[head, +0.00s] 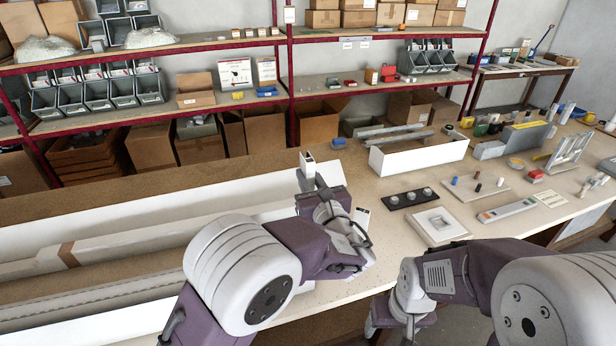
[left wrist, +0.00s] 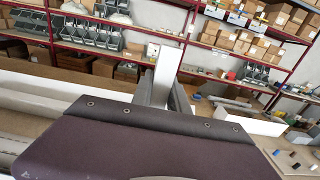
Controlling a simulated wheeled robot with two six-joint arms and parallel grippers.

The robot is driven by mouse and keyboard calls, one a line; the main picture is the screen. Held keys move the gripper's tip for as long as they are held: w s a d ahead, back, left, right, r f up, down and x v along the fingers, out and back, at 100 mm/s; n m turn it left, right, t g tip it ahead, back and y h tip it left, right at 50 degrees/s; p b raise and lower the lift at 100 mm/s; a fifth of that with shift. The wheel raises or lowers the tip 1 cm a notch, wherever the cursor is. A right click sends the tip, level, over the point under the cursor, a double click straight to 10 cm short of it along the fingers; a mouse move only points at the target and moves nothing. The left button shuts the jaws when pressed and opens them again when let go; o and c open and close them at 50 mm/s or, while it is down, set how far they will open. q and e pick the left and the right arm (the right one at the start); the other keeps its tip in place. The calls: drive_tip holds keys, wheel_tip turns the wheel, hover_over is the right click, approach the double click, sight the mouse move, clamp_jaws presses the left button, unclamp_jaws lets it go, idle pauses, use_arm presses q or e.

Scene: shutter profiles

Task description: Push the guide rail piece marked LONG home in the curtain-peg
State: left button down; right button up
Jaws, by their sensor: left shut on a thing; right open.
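My left gripper (head: 312,178) is shut on a slim pale piece (head: 307,160), which stands up between its fingers above the table. The left wrist view shows this pale piece (left wrist: 166,68) upright between the two grey fingers (left wrist: 162,92). Its lower end is hidden by the gripper body, and no LONG marking can be read. Several grey rails (head: 392,134) lie in a white open box (head: 420,155) at the back of the table. I cannot pick out the curtain-peg for certain. My right arm shows at the lower right, but its fingers are not visible.
A long white channel (head: 110,222) with profiles lies along the left. Red-framed shelves (head: 290,85) stand behind.

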use_arm(q)
drive_tip(key=shift+f+b, duration=0.9)
drive_tip(key=shift+f, duration=0.1)
drive_tip(key=c, duration=1.2)
unclamp_jaws()
drive_tip(key=shift+r, duration=0.1)
drive_tip(key=b+v, duration=0.3)
drive_tip(key=v, duration=0.6)
